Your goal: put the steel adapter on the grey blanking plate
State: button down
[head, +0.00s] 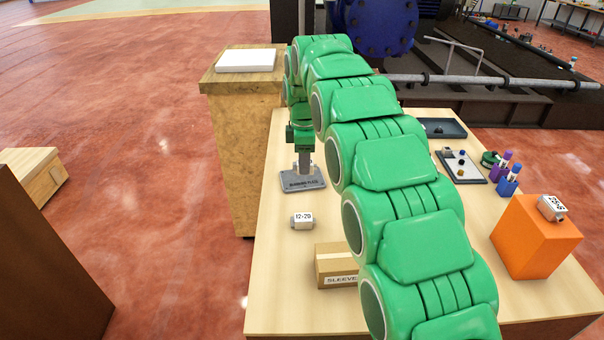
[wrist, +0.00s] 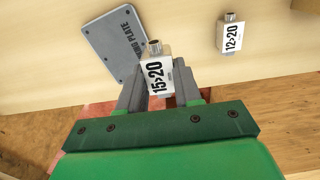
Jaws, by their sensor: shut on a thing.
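A small steel adapter (wrist: 154,66) with a white label reading 15>20 is between the fingers of my gripper (wrist: 160,90) in the wrist view. My gripper is shut on it. The grey blanking plate (wrist: 103,40) lies flat on the table, partly behind the held adapter in that view. In the head view my gripper (head: 305,160) points down over the blanking plate (head: 300,183); I cannot make out the adapter there or whether it touches the plate. A similar adapter labelled 12>20 (head: 301,221) lies on the table and also shows in the wrist view (wrist: 231,36).
A box marked SLEEVE (head: 335,268) stands near the front. An orange block (head: 535,240) at the right carries another labelled adapter (head: 551,207). Bare tabletop lies at front left.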

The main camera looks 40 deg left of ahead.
aim_at(302, 184)
jog(key=shift+w+a+f, duration=0.35)
jog(key=shift+a+f, duration=0.1)
jog(key=shift+f, duration=0.2)
jog(key=shift+w+a+f, duration=0.3)
jog(key=shift+a+f, duration=0.15)
jog(key=shift+f, duration=0.2)
jog(key=shift+w+a+f, duration=0.35)
jog(key=shift+a+f, duration=0.1)
jog(key=shift+f, duration=0.2)
jog(key=shift+a+f, duration=0.1)
jog(key=shift+w+a+f, duration=0.1)
jog(key=shift+f, duration=1.5)
jog(key=shift+f, duration=0.1)
jog(key=c, duration=0.8)
grip_release()
jog(key=shift+f, duration=0.1)
